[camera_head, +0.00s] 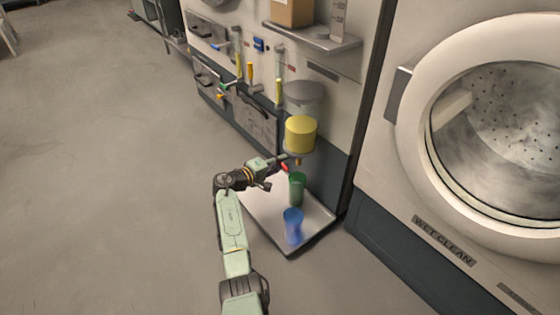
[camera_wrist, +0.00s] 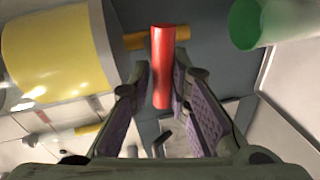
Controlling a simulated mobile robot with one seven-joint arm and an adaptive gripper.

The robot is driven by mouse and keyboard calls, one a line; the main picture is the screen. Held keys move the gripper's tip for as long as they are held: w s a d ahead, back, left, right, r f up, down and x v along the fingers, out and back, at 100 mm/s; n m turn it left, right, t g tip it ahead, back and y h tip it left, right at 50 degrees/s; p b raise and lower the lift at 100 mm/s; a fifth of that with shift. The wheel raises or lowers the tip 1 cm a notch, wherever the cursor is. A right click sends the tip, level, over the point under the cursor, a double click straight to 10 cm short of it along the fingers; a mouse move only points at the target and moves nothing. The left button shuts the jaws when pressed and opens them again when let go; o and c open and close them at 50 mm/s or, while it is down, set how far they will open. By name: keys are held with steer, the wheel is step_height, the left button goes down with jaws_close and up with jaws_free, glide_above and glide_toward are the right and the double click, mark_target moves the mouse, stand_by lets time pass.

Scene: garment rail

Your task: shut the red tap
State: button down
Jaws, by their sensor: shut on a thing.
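The red tap (camera_head: 285,168) is a small lever below the yellow tank (camera_head: 300,134) in the head view. In the wrist view its red handle (camera_wrist: 162,55) stands upright between my fingertips, in front of a brass-coloured pipe (camera_wrist: 133,42). My gripper (camera_head: 280,164) reaches in from the left and is shut on the red handle; its fingers (camera_wrist: 165,80) lie on both sides of it. The tank also fills the left of the wrist view (camera_wrist: 55,55). A green cup (camera_head: 297,190) stands below the tap and shows at upper right in the wrist view (camera_wrist: 243,24).
A blue cup (camera_head: 293,228) stands in front of the green cup on a pale tray (camera_head: 275,222). Valves with yellow handles (camera_head: 279,91) line the panel behind. A shelf (camera_head: 318,41) juts out above. A washing machine (camera_head: 440,190) stands to the right. The floor at left is clear.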

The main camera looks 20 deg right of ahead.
steer(key=shift+s+f+n, duration=0.25)
steer(key=shift+f+n, duration=0.25)
steer(key=shift+n, duration=0.1)
steer(key=shift+s+d+g, duration=0.1)
steer(key=shift+g, duration=0.2)
steer(key=c, duration=1.6)
jaws_free()
steer(key=shift+r, duration=0.1)
steer(key=shift+r, duration=0.1)
steer(key=v, duration=1.1)
steer(key=shift+s+a, duration=0.15)
steer(key=shift+a, duration=0.25)
steer(key=shift+o, duration=0.3)
